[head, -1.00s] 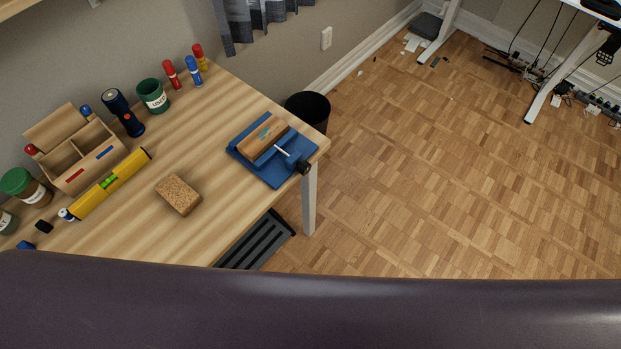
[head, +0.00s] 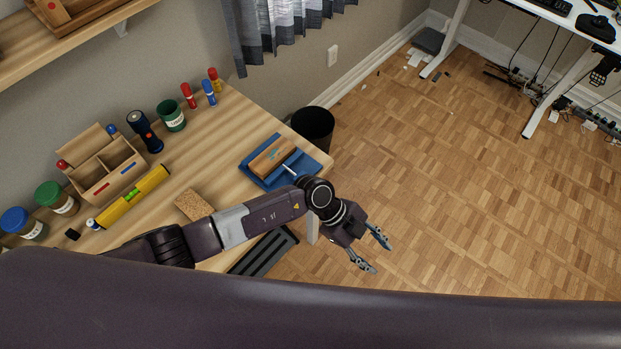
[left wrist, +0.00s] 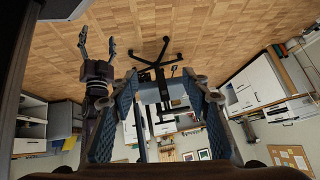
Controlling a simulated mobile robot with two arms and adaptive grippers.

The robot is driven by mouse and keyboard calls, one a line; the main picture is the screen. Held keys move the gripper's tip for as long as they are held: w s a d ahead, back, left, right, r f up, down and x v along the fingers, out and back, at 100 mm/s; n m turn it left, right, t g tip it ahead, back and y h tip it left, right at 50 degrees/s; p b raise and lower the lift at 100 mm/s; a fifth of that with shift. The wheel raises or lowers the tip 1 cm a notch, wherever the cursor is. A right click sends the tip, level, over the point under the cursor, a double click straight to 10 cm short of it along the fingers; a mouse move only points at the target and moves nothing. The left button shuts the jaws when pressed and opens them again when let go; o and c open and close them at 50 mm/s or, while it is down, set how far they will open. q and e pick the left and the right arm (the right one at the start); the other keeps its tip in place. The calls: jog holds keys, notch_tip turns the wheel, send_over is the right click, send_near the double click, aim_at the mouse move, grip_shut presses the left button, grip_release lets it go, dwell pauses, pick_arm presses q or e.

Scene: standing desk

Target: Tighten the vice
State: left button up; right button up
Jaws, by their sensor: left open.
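The blue vice (head: 312,163) sits at the right end of the wooden desk in the head view. A wooden block (head: 270,158) with a green mark lies in it, and its thin pale handle (head: 290,170) shows at the front. The vice's front corner is partly hidden by my left arm. My left gripper (head: 378,255) is open and empty, past the desk's right end and apart from the vice, over the floor. Its spread fingers (left wrist: 163,88) also show in the left wrist view. My right gripper (left wrist: 98,45) shows there too, open and empty; the vice does not.
A sponge-like cork block (head: 190,205), a yellow level (head: 133,196), a wooden organizer (head: 108,178), jars, a flashlight (head: 146,132) and markers stand left of the vice. A black bin (head: 313,126) stands behind the desk's right end. Open floor lies to the right.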

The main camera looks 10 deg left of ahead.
pick_arm(q)
jog(key=w+a+r+t+y+p, duration=0.2)
jog(key=w+a+r+t+y, duration=0.25)
jog(key=w+a, duration=0.3)
jog(key=w+a+r+t+y+p, duration=0.2)
jog(key=w+a+r+t+y, duration=0.15)
jog(key=w+a+y, duration=0.4)
jog(key=shift+h, duration=0.9)
jog(key=shift+w+a+f+p, duration=0.25)
jog(key=shift+a+f, duration=0.25)
jog(key=shift+f, duration=0.4)
jog(key=shift+w+a+f+p, duration=0.25)
jog(key=shift+a+f, duration=0.25)
jog(key=shift+f, duration=0.45)
jog(key=shift+w+a+f+p, duration=0.2)
jog(key=shift+a+f, duration=0.3)
jog(key=shift+f, duration=0.4)
jog(key=c, duration=1.1)
jog(key=shift+w, duration=0.1)
jog(key=shift+c, duration=0.3)
